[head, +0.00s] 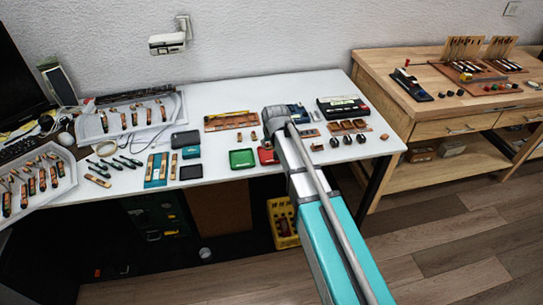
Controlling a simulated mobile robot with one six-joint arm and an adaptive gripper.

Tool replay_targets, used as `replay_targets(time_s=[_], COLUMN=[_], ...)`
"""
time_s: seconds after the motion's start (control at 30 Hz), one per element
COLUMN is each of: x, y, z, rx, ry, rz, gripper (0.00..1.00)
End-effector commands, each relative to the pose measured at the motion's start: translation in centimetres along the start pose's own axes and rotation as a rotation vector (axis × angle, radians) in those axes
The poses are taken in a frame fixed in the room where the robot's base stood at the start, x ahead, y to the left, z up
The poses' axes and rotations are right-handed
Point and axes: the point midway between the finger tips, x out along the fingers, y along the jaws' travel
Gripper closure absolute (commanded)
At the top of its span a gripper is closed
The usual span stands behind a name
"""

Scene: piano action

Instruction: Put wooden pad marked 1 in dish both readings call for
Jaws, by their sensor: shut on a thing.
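My gripper (275,124) is over the middle of the white table, seen from behind and above. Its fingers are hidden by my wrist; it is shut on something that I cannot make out. A green dish (242,158) lies near the front edge, left of and in front of my gripper. A red dish (266,156) lies beside it, partly covered by my arm. Several small wooden pieces (346,125) sit in a group to the right of my arm. Marks on them are too small to read, so I cannot pick out the pad marked 1.
A dark device with a display (342,107) stands at the back right, perhaps a meter. White trays (88,122) with hammer parts fill the left. Several dark round objects (334,142) lie near the right front. A wooden bench (420,118) stands at right.

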Motion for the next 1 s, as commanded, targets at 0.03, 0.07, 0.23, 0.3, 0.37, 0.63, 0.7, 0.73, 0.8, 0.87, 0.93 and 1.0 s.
replay_targets(time_s=[0.03, 0.07, 0.23, 0.3, 0.37, 0.63, 0.7, 0.73, 0.8, 0.87, 0.93, 1.0], x=[1.2, 1.5, 3.0, 3.2, 3.4, 3.3, 3.3, 3.3, 3.5, 3.8, 4.3, 5.0], y=[0.1, 0.2, 0.4, 0.5, 0.5, 0.5, 0.5, 0.5, 0.6, 0.6, 0.6, 0.7], z=[-0.2, -0.3, -0.8, -0.9, -1.0, -1.0, -1.0, -1.0, -1.0, -1.1, -1.2, -1.4], rx=[0.0, 0.0, 0.0, 0.0, 0.0, 0.0, 0.0, 0.0, 0.0, 0.0, 0.0, 0.0], ry=[0.0, 0.0, 0.0, 0.0, 0.0, 0.0, 0.0, 0.0, 0.0, 0.0, 0.0, 0.0], rz=[0.0, 0.0, 0.0, 0.0, 0.0, 0.0, 0.0, 0.0, 0.001, 0.001, 0.001, 0.001], gripper=[0.67, 0.67, 0.67, 0.67, 0.67, 0.67, 0.67, 0.67, 0.67, 0.67, 0.67, 0.67])
